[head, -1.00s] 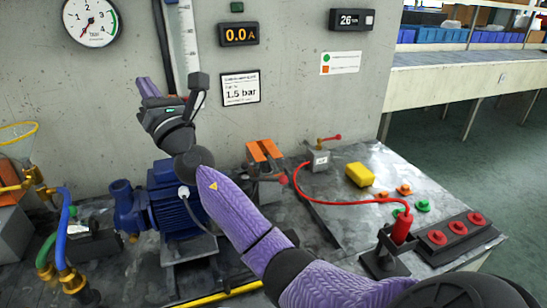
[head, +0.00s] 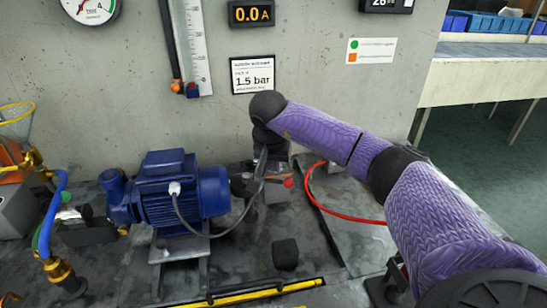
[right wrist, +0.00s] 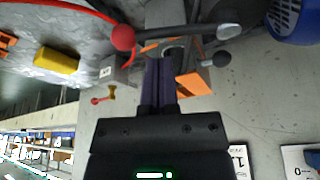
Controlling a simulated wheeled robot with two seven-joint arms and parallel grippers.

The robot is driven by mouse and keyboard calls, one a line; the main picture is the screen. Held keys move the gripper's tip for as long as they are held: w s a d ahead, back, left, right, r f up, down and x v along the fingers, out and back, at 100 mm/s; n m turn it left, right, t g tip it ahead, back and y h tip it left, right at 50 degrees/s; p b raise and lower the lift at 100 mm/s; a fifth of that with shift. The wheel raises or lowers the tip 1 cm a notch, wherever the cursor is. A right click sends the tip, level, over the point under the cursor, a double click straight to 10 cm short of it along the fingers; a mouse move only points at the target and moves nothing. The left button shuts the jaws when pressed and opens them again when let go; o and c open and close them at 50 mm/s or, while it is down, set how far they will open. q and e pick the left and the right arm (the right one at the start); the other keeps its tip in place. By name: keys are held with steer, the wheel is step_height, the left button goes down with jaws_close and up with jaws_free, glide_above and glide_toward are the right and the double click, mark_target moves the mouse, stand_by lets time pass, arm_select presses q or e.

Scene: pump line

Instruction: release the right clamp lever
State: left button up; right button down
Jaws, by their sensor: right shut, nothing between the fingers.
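A lever with a red ball knob (head: 288,182) stands on the bench right of the blue motor (head: 180,190), in front of the wall. In the right wrist view the red knob (right wrist: 123,38) is at the left end of a dark bar crossing beyond my fingers. A shorter lever with a dark ball knob (right wrist: 222,58) sits to its right, near orange blocks (right wrist: 193,86). My right gripper (head: 262,168) points down beside the red-knobbed lever; in the wrist view its shut, empty fingers (right wrist: 160,66) reach close to the bar. I cannot tell whether they touch it. My left gripper is not in view.
A black block (head: 285,255) lies on the bench before the levers. A red hose (head: 345,215) curves to the right, under my right arm. A yellow block (right wrist: 57,60) and a grey block with a small red lever (right wrist: 107,72) show in the wrist view.

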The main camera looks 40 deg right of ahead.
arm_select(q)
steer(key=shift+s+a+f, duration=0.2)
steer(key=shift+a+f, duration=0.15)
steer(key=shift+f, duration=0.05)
arm_select(e)
steer(key=shift+x, duration=1.2)
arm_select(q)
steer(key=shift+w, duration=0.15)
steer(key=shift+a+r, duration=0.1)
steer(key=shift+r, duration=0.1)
arm_select(e)
steer(key=shift+a, duration=0.15)
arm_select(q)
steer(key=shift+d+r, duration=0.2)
arm_select(e)
steer(key=shift+s+a+m, duration=0.1)
steer(key=shift+s+m, duration=0.15)
steer(key=shift+m, duration=0.35)
